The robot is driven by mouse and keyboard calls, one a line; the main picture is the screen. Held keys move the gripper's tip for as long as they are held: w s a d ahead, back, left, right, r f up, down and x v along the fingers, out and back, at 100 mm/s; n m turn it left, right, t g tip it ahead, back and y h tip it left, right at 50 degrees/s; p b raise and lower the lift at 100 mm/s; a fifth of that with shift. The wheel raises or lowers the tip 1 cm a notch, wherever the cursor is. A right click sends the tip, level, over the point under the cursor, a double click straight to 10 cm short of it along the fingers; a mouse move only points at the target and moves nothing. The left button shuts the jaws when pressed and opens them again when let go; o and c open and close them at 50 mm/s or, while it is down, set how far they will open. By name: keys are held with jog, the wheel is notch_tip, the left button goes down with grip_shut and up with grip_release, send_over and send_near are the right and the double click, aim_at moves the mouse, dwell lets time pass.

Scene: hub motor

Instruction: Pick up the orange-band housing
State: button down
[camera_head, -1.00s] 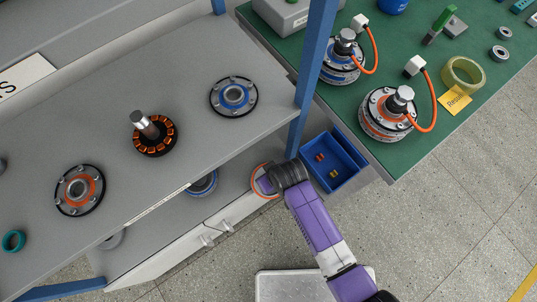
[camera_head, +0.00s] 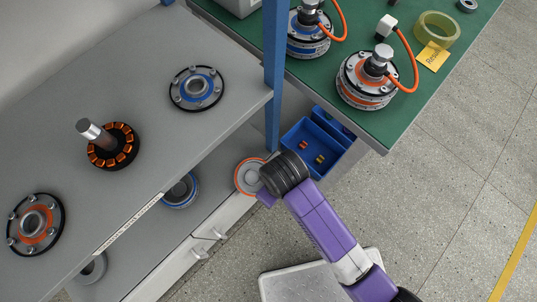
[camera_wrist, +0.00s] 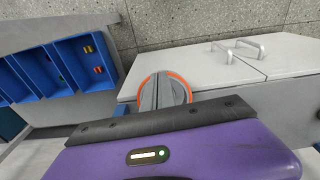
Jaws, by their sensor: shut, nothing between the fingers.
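A round grey part with an orange band (camera_head: 242,181), which looks like the orange-band housing, lies on the lower shelf near its right end in the head view. In the wrist view its orange rim (camera_wrist: 184,79) shows behind my fingers. My gripper (camera_wrist: 165,91) is shut and empty, its two grey fingers together in front of the housing and covering its middle. I cannot tell whether they touch it. In the head view my dark wrist and purple hand are at the housing's right edge; the fingers are not clear there.
A blue-band housing (camera_head: 180,190) and a grey ring (camera_head: 92,269) share the lower shelf. The upper shelf (camera_head: 150,195) overhangs it. A blue post (camera_head: 273,75) and blue bins (camera_head: 318,147) are close to my wrist. Cabinet doors with handles (camera_head: 205,246) lie below.

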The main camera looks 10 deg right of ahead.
aim_at(253, 177)
notch_tip(253, 177, down, 9)
jog(key=w+b, duration=0.1)
jog(key=b, duration=0.2)
jog(key=shift+a+g+h, duration=0.3)
jog(key=shift+a+g, duration=0.1)
jog(key=shift+a, duration=0.05)
jog(key=shift+w, duration=0.15)
jog(key=shift+w+a+p, duration=0.4)
jog(key=shift+w+a, duration=0.15)
jog(key=shift+w, duration=0.1)
